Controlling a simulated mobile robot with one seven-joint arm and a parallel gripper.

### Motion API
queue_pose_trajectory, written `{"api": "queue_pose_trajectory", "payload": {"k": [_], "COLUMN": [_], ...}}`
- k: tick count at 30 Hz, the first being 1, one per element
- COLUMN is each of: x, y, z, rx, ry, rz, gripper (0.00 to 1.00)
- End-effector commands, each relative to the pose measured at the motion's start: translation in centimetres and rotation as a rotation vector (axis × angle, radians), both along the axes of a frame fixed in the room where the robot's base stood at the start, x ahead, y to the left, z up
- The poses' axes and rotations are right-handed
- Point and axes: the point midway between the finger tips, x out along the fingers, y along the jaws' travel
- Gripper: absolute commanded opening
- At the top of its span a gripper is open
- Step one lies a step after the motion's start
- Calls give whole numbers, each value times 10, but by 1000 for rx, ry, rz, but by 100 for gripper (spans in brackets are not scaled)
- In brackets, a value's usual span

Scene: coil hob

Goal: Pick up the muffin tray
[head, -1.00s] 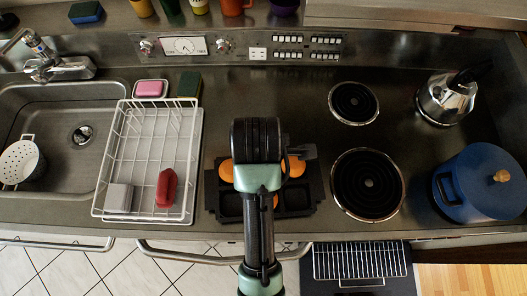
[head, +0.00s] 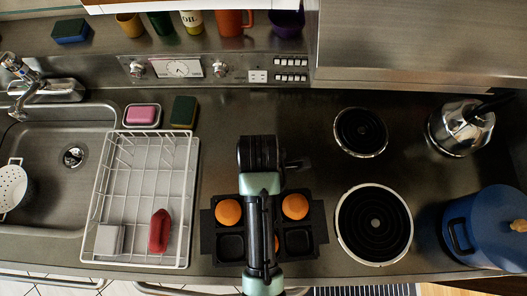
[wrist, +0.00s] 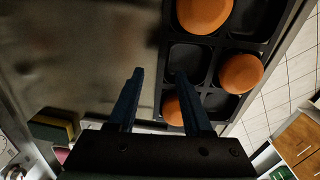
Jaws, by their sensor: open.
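Orange muffins (head: 228,212) sit in some cups, and other cups are empty. My arm hides the middle of the tray in the head view. In the wrist view the tray (wrist: 185,60) runs along the right side with three muffins (wrist: 240,73) showing. My gripper (wrist: 160,75) is open and empty. Its right finger overlaps the tray's edge in that view, and its left finger lies over bare counter. I cannot tell the height between fingers and tray.
A white dish rack (head: 186,215) with a red item stands left of the tray, beside the sink (head: 75,130). Coil burners (head: 374,224), a kettle (head: 460,128) and a blue pot (head: 480,225) are to the right. The counter behind the tray is clear.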

Motion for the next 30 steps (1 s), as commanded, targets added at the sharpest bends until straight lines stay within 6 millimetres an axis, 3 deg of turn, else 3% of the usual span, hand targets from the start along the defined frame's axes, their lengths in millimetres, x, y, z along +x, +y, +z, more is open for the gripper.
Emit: {"api": "queue_pose_trajectory", "payload": {"k": [8,16,26,30], "x": [-2,-4,-3,-3], "y": [0,0,-1,-1], "z": [-19,-55,-63,-63], "rx": [0,0,0,0], "ry": [3,1,-1,-1], "rz": [0,0,0,0], "gripper": [50,50,50,27]}}
